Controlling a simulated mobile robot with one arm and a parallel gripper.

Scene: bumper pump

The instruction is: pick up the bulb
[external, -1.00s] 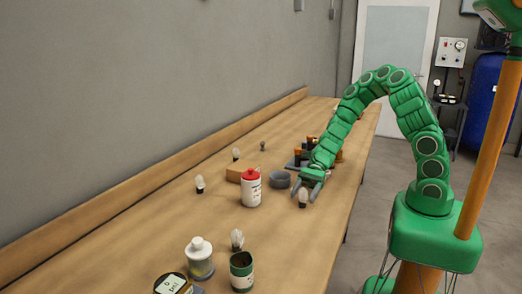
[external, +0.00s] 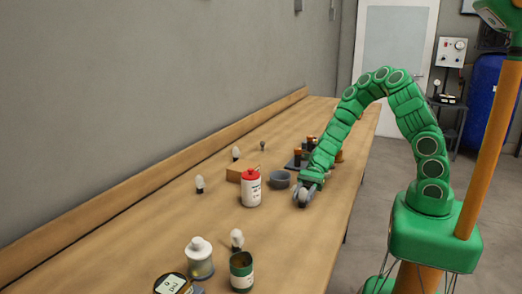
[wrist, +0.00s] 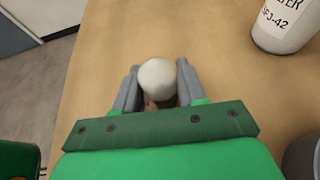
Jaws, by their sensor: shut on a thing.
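A white bulb (wrist: 158,78) sits between the grey fingers of my gripper (wrist: 157,88) in the wrist view. In the external view the bulb (external: 303,194) is at my gripper (external: 304,189), low over the right side of the wooden bench. The fingers are shut on the bulb, one on each side. Its lower part is mostly hidden by the gripper, and I cannot tell whether it touches the bench. Other similar bulbs stand on the bench: one by the wall side (external: 199,184), one farther back (external: 236,153), and one near the front (external: 237,239).
A green can (external: 241,272) and a pale-topped jar (external: 199,258) are in front. The bench's right edge is close.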

